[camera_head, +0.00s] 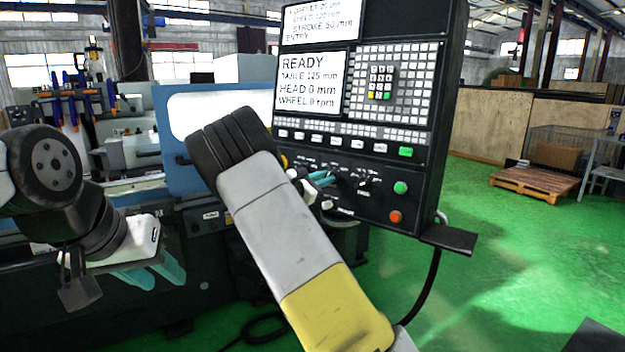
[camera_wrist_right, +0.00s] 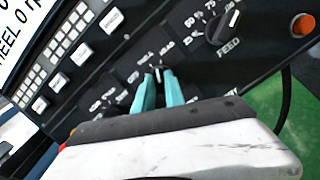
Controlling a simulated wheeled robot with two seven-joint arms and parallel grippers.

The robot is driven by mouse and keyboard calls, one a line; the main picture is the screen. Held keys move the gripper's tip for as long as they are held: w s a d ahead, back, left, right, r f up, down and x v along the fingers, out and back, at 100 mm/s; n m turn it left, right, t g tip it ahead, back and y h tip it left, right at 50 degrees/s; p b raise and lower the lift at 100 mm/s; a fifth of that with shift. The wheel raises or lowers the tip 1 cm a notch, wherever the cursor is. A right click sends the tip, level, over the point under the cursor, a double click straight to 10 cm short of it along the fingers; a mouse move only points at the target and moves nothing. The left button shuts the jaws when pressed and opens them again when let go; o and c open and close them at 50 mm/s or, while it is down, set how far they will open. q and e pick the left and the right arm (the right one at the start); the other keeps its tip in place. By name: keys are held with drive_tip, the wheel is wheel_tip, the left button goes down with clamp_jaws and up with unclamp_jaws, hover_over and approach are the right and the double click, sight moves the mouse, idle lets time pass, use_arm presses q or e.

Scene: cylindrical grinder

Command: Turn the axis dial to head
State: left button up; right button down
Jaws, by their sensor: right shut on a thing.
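The axis dial (camera_wrist_right: 158,74) is a small dark knob on the black control panel (camera_head: 399,203). In the right wrist view its knob sits between the teal fingertips of my right gripper (camera_wrist_right: 157,82), which is shut on it. Small white labels stand around the dial; its exact pointer setting is hard to tell. In the head view my right gripper (camera_head: 322,179) reaches the panel's lower row of dials, and my forearm hides part of that row. My left gripper (camera_head: 160,275) hangs at the lower left, its teal fingers apart and empty.
The screen (camera_head: 311,83) reads READY, TABLE 125 mm, HEAD 0 mm, WHEEL 0 rpm. A feed dial (camera_wrist_right: 222,28) is right of the axis dial. A green button (camera_head: 400,187) and an orange button (camera_head: 395,216) are at the panel's right. A small shelf (camera_head: 449,238) juts out below.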

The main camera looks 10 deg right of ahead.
drive_tip(key=shift+m+g, duration=0.3)
drive_tip(key=shift+m, duration=1.1)
drive_tip(key=c, duration=1.4)
unclamp_jaws()
drive_tip(key=v, duration=0.7)
drive_tip(key=shift+s+a, duration=0.15)
drive_tip(key=shift+a, duration=0.25)
